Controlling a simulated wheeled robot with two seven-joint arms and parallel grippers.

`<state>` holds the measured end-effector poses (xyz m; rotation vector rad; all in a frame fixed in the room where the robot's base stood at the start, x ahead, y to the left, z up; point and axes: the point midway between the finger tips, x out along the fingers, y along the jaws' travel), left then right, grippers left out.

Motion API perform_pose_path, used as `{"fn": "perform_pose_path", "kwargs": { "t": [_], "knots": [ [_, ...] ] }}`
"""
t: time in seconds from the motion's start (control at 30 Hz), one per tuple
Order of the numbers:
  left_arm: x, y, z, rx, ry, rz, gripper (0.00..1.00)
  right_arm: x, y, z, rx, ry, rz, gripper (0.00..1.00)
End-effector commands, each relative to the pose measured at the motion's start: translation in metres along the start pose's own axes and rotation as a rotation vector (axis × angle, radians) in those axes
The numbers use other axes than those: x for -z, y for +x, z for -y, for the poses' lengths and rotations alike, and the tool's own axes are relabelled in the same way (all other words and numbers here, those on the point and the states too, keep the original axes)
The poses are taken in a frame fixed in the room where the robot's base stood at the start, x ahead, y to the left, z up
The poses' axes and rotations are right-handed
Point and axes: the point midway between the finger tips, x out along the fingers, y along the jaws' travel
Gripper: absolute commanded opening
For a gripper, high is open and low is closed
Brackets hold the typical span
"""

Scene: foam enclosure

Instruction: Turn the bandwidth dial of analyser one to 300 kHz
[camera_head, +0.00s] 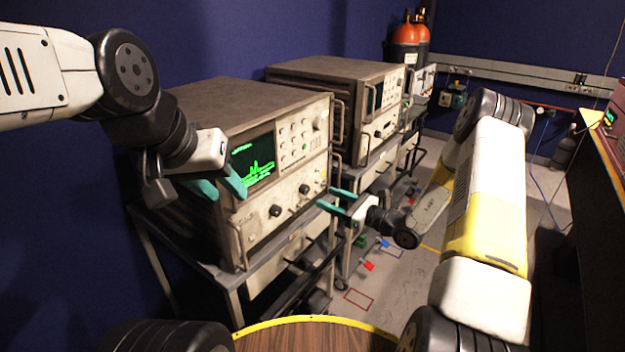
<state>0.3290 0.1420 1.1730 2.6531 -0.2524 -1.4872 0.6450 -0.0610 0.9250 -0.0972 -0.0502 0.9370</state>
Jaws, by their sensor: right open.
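The nearer analyser (246,97) is a beige box with a lit green trace screen (252,163), a keypad and knobs. Two black dials, a left one (274,211) and a right one (304,189), sit on its lower front panel. Their markings are too small to read, and I cannot tell which is the bandwidth dial. My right gripper (324,197) is open and empty, its teal fingertips just right of the right dial, with no clear contact. My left gripper (220,188) has its teal fingers apart in front of the screen's left side, holding nothing.
A second similar analyser (335,70) stands behind on its own cart. The nearer analyser rests on a metal cart (232,284).

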Motion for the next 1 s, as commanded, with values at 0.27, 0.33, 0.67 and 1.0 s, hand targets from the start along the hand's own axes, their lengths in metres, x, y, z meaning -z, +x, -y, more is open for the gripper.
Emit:
{"fn": "perform_pose_path", "kwargs": {
  "t": [0.27, 0.33, 0.67, 1.0],
  "knots": [
    [0.0, 0.0, 0.0, 0.0, 0.0, 0.0, 0.36, -0.001, 0.045, -0.002, -0.007, -0.003, 0.002, 0.52],
    [0.0, 0.0, 0.0, 0.0, 0.0, 0.0, 0.36, -0.001, 0.055, -0.002, -0.006, -0.002, 0.001, 0.52],
    [0.0, 0.0, 0.0, 0.0, 0.0, 0.0, 0.36, -0.001, 0.072, -0.001, -0.004, -0.002, 0.0, 0.52],
    [0.0, 0.0, 0.0, 0.0, 0.0, 0.0, 0.36, -0.001, 0.071, -0.001, -0.004, -0.002, 0.0, 0.13]
  ]
}}
